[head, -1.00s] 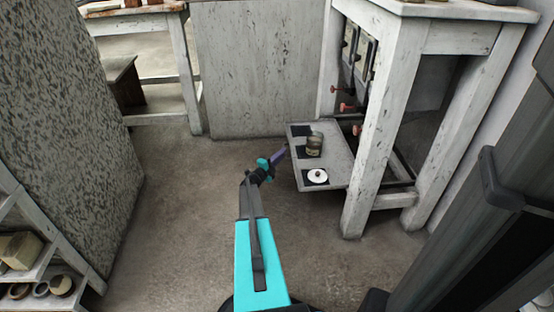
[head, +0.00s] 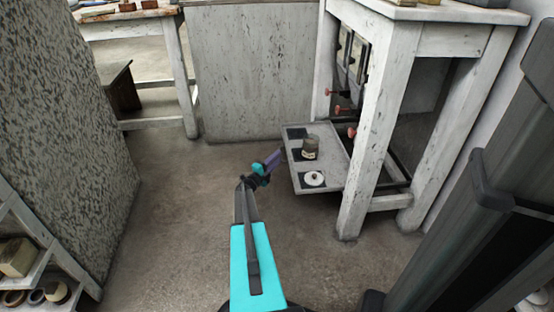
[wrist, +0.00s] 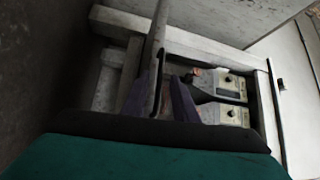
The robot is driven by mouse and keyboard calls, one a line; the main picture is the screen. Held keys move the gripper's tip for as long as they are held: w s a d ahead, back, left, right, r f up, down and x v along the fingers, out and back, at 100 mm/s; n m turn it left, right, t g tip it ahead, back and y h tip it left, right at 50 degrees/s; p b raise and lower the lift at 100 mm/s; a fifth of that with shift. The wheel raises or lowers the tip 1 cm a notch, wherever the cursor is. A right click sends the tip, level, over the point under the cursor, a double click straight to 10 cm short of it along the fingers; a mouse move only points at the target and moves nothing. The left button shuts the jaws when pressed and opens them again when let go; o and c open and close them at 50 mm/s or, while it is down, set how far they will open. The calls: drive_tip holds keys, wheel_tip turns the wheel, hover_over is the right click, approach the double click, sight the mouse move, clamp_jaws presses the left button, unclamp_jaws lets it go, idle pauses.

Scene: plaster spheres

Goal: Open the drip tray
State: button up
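The drip tray (head: 328,172) is a grey flat board sticking out from under the white bench's left side, below red knobs. A dark jar (head: 310,148) and a white round lid (head: 314,179) sit on dark squares on it. My gripper (head: 278,157) is at the tray's outer left edge in the head view. In the wrist view the tray (wrist: 158,45) shows nearly edge-on, and its near end lies between the purple fingers of my gripper (wrist: 163,98). The fingers are apart, with a dark gap on the right side. Whether they touch the tray is unclear.
The white bench (head: 362,150) stands right of the tray, its front leg close by. A grey panel (head: 240,70) closes the back. A speckled block (head: 65,130) and a shelf with pots (head: 40,280) stand left. The floor (head: 170,200) between is clear.

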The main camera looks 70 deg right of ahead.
drive_tip(key=p+v, duration=0.3)
drive_tip(key=v, duration=0.9)
drive_tip(key=shift+a, duration=0.35)
drive_tip(key=shift+w, duration=0.1)
